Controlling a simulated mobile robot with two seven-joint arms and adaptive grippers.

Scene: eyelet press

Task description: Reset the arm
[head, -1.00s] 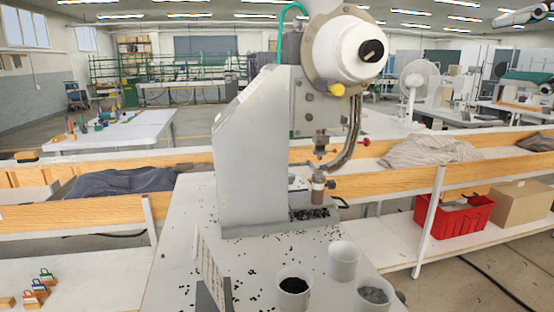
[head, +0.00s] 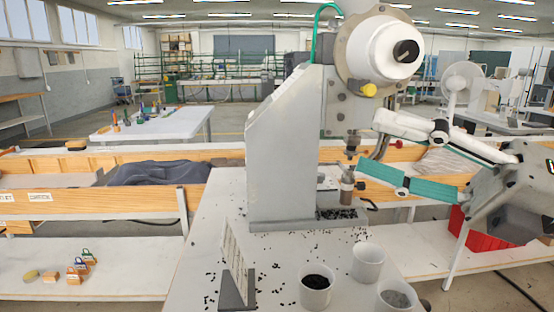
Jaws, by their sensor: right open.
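The eyelet press (head: 285,150) stands upright on the white table, with a white round housing and a yellow knob at its top. My right gripper (head: 369,143) comes in from the right. It is open and empty, its two white and teal fingers spread wide. Its fingertips show just right of the press's punch and lower post (head: 347,185); I cannot tell whether they touch the press. My left gripper is not in view.
A cup of black eyelets (head: 316,283), a white cup (head: 367,262) and a cup of grey pieces (head: 396,296) stand at the front of the table. A card on a dark stand (head: 236,270) stands left of them. Loose black bits are scattered around.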

